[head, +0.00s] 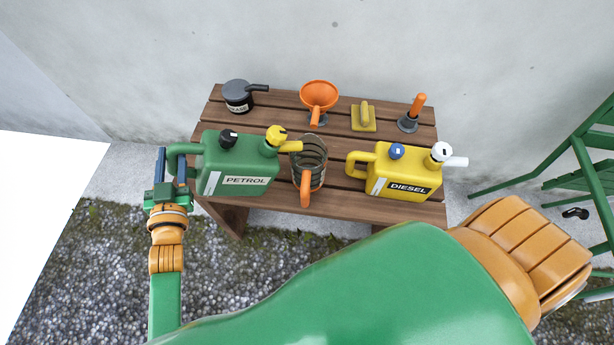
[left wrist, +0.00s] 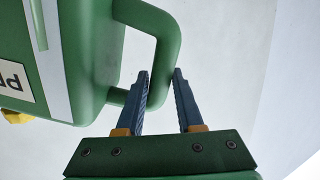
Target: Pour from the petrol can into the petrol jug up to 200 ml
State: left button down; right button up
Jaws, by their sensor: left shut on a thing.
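The green petrol can (head: 240,165) is upright at the left of the wooden bench; I cannot tell whether it touches the slats. It has a black cap and a yellow cap with a yellow spout (head: 291,146) pointing right, over the near side of the jug. My left gripper (head: 172,166) is shut on the can's green handle at its left. In the left wrist view the handle (left wrist: 165,50) rises between and beyond the fingers (left wrist: 162,92). The clear petrol jug (head: 313,155) with orange handle stands right of the can; no liquid shows in it. My right gripper is out of view.
The bench (head: 342,206) also holds a yellow diesel can (head: 400,179), a dark grease pot (head: 238,96), an orange funnel (head: 319,94), a yellow-handled block (head: 363,117) and an orange-handled tool (head: 414,111). A wall stands behind; a green chair (head: 597,185) is at right.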

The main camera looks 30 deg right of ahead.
aim_at(169, 144)
pick_arm(q)
jog(key=shift+s+d+r+m+p, duration=0.1)
jog(key=shift+d+r+m+p, duration=0.15)
jog(key=shift+r+p, duration=0.4)
jog(key=shift+w+d+r+m+p, duration=0.1)
jog(key=shift+r+m+p, duration=0.2)
jog(key=shift+r+p, duration=0.35)
jog(key=shift+s+d+r+m+p, duration=0.1)
jog(key=shift+d+r+m+p, duration=0.15)
jog(key=shift+r+p, duration=0.4)
dwell(4.7)
jog(key=shift+r, duration=0.2)
dwell(1.1)
